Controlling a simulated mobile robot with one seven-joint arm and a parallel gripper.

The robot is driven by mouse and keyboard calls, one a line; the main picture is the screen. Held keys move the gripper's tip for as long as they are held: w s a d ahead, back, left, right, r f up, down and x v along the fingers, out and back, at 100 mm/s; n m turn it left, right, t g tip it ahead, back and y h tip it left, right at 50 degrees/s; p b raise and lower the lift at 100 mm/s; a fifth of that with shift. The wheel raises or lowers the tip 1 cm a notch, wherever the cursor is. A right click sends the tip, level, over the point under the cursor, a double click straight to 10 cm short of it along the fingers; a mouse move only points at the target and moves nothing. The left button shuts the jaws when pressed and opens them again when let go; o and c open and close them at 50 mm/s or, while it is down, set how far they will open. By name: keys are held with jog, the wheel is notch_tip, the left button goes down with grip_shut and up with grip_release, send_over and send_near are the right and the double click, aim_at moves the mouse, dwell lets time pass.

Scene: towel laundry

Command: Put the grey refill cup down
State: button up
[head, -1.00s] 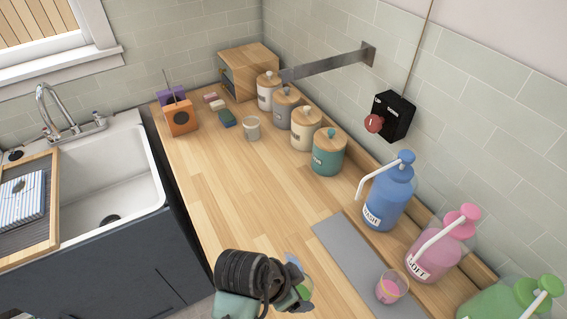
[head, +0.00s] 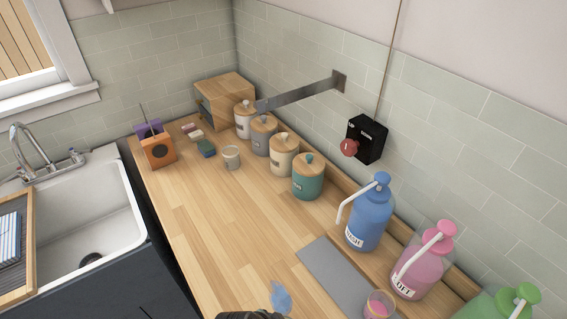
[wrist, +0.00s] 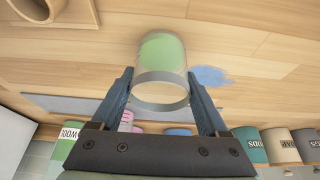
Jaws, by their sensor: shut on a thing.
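My gripper (wrist: 160,85) is shut on a clear cup with a grey band and green contents (wrist: 160,58) in the wrist view. The cup sits between the two fingers, above or on the wooden counter; I cannot tell whether its base touches. In the head view only a dark part of my gripper shows at the bottom edge, and the held cup is hidden. A blue patch (head: 281,298), like a spill, lies on the counter close to my gripper; it also shows beside the cup in the wrist view (wrist: 212,76).
Blue (head: 368,222), pink (head: 420,265) and green (head: 505,305) pump bottles line the right. Another cup (head: 232,160) stands by the canisters. The middle counter (head: 225,225) is clear.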

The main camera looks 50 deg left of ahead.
jog(key=shift+f, duration=0.1)
jog(key=o, duration=1.3)
jog(key=shift+o, duration=0.2)
jog(key=b+v, duration=0.1)
jog(key=v, duration=1.1)
